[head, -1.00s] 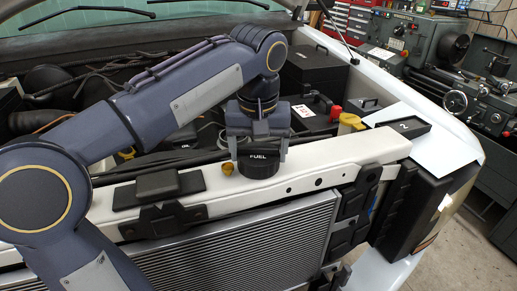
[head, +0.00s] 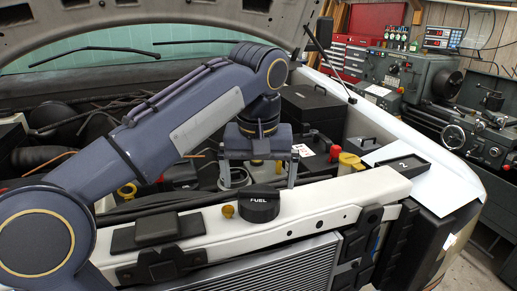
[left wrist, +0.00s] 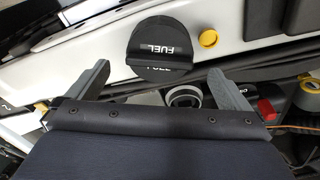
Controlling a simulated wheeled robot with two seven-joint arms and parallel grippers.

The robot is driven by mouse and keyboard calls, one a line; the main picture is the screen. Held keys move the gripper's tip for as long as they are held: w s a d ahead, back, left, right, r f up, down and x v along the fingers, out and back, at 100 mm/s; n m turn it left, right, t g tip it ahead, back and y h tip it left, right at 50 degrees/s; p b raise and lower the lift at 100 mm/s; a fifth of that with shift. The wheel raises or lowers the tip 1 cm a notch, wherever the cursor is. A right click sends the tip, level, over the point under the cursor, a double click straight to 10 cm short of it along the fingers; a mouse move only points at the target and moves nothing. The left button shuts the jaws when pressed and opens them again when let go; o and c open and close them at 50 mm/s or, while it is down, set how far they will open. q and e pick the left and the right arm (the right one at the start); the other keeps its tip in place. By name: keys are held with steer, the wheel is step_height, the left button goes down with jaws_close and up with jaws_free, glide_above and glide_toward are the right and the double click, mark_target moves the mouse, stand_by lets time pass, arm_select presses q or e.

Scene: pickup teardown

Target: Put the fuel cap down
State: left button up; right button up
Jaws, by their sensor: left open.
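The black fuel cap (head: 258,204), marked FUEL, sits on the white crossbeam (head: 318,204) above the radiator. It also shows in the left wrist view (left wrist: 160,50), on the white beam just beyond the fingertips. My left gripper (head: 257,184) is open and empty, with its fingers spread, above and behind the cap in the head view. The fingers are apart from the cap. In the left wrist view the two fingers (left wrist: 160,76) are wide apart with the cap between and ahead of them. My right gripper is not in view.
A small yellow knob (head: 228,211) stands just left of the cap. A black block (head: 158,233) lies farther left on the beam. Engine parts, a red cap and a yellow cap are behind the beam.

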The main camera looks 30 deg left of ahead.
mark_target(258, 202)
arm_select(q)
step_height(258, 202, up, 7)
steer(key=s+p, duration=0.1)
steer(key=shift+d+r, duration=0.2)
steer(key=shift+d, duration=0.05)
stand_by(0.4)
